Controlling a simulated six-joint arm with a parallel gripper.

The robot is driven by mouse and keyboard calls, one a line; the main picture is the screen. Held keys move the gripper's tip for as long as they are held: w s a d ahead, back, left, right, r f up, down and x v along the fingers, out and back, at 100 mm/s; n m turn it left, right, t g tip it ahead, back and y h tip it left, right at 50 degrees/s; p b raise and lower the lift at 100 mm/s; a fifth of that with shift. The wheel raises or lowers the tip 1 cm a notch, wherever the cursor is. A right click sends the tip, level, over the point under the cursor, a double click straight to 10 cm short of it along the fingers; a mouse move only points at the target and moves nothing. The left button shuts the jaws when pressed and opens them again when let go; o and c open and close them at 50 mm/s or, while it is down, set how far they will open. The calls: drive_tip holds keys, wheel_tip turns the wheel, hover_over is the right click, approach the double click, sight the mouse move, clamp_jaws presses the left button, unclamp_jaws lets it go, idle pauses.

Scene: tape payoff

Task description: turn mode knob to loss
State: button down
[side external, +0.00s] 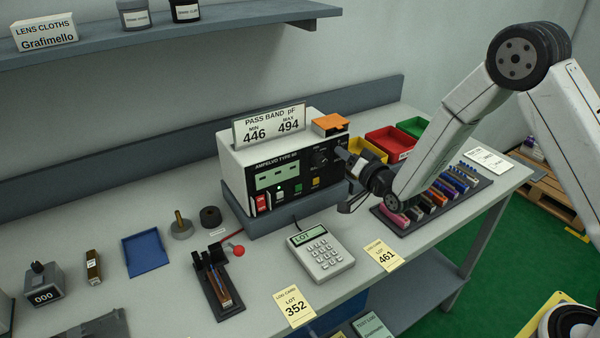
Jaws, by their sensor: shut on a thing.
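The tester, marked AMPELVO TYPE 60 (247,171), is a white box with a black front panel standing on a grey plinth. My gripper (346,158) comes in from the right and is shut at the right end of the panel, on what seems to be the mode knob. The fingers hide that knob, so I cannot read its pointer or its setting. A dark round knob (320,157) shows on the panel just left of the fingers. The green display (276,178) is lit, but its digits are too small to read.
A rack of coloured parts (440,200) lies below my wrist. A keypad (322,255), a fixture with a red ball lever (238,250) and lot cards (294,306) stand in front.

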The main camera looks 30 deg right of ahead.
drive_tip(key=m, duration=0.4)
drive_tip(key=shift+m, duration=0.4)
drive_tip(key=shift+c, duration=2.2)
unclamp_jaws()
drive_tip(key=shift+s, duration=0.15)
drive_tip(key=s, duration=0.7)
drive_tip(key=shift+s, duration=0.25)
